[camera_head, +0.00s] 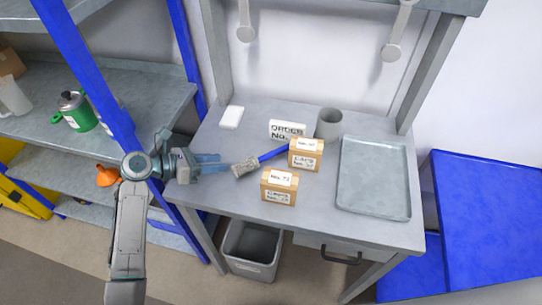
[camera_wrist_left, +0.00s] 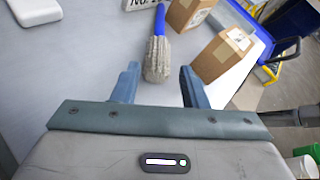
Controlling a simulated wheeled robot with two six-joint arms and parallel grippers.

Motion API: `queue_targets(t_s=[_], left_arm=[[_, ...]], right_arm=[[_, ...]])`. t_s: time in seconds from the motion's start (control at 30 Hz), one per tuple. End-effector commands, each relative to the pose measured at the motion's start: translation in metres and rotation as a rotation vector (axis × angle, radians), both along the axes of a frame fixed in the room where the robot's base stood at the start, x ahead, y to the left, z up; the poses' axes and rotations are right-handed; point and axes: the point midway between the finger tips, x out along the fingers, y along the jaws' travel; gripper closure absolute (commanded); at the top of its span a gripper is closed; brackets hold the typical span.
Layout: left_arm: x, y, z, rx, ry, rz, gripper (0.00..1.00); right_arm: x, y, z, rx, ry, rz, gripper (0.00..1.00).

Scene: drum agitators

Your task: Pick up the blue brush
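The blue brush lies on the grey workbench, its blue handle (camera_head: 274,153) pointing to the upper right and its grey bristle head (camera_head: 243,167) to the left. In the left wrist view the bristle head (camera_wrist_left: 157,60) sits just beyond and between the fingertips, with the blue handle (camera_wrist_left: 160,19) behind it. My left gripper (camera_head: 222,163) is open and empty, left of the bristle end; its fingers also show in the left wrist view (camera_wrist_left: 158,78). My right gripper is not in view.
Two small cardboard boxes stand near the brush, one behind (camera_head: 306,154) and one in front (camera_head: 279,186). An order sign (camera_head: 287,129), a grey cup (camera_head: 328,124), a white block (camera_head: 231,117) and a metal tray (camera_head: 374,178) are on the bench. A blue-posted shelf (camera_head: 150,85) stands left.

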Motion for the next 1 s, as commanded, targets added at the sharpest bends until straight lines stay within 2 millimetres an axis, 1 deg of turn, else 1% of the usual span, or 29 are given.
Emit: queue_targets(t_s=[0.07,0.2,0.3,0.33,0.4,0.47,0.6,0.7,0.83,1.0], left_arm=[[0.003,-0.011,-0.002,-0.005,0.003,0.0,0.6],[0.01,-0.031,-0.011,-0.004,0.003,-0.001,0.6],[0.013,-0.04,-0.016,-0.002,0.0,-0.001,0.6],[0.013,-0.042,-0.017,-0.001,0.0,-0.002,0.6],[0.014,-0.045,-0.019,-0.001,0.0,-0.002,0.6],[0.015,-0.05,-0.02,-0.002,0.002,-0.002,0.6],[0.02,-0.067,-0.031,-0.003,0.004,-0.002,0.6],[0.024,-0.079,-0.038,-0.001,0.001,-0.001,0.6],[0.026,-0.087,-0.044,0.001,0.0,-0.002,0.6],[0.027,-0.087,-0.046,0.002,-0.001,-0.001,0.6]], right_arm=[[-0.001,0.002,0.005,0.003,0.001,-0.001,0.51],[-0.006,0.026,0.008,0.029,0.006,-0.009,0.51],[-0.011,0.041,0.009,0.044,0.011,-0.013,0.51],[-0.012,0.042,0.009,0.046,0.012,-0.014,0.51],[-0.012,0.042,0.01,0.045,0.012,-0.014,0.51],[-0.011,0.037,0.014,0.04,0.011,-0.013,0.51],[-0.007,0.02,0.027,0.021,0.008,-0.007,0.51],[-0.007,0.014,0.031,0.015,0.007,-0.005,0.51],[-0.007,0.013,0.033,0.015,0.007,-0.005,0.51],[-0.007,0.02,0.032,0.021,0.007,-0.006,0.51]])
